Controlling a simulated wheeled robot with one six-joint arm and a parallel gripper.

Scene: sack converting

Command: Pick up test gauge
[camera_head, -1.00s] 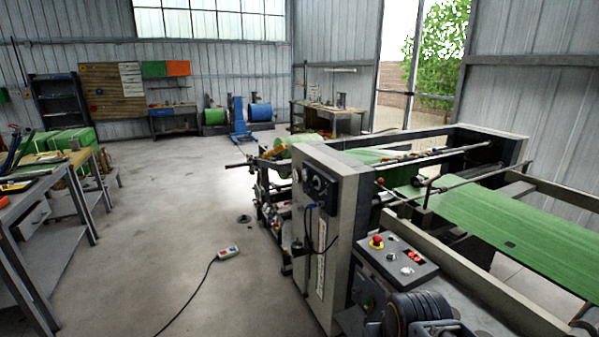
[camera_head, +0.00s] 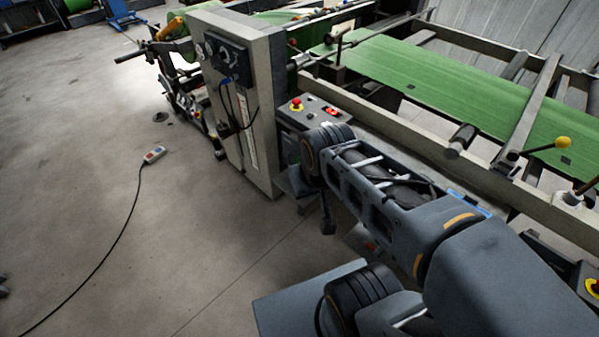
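I cannot make out a test gauge for certain in this view. The machine's upright end housing (camera_head: 240,100) carries a dark panel with small round dials (camera_head: 225,55), too small to read. My arm reaches from the lower right toward the middle. A small dark end piece, which looks like my gripper (camera_head: 328,222), hangs below the wrist beside the control box. Its fingers are too small and dark to show whether they are open or shut. I see nothing clearly held.
A control box (camera_head: 310,116) with a red button stands close behind my wrist.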

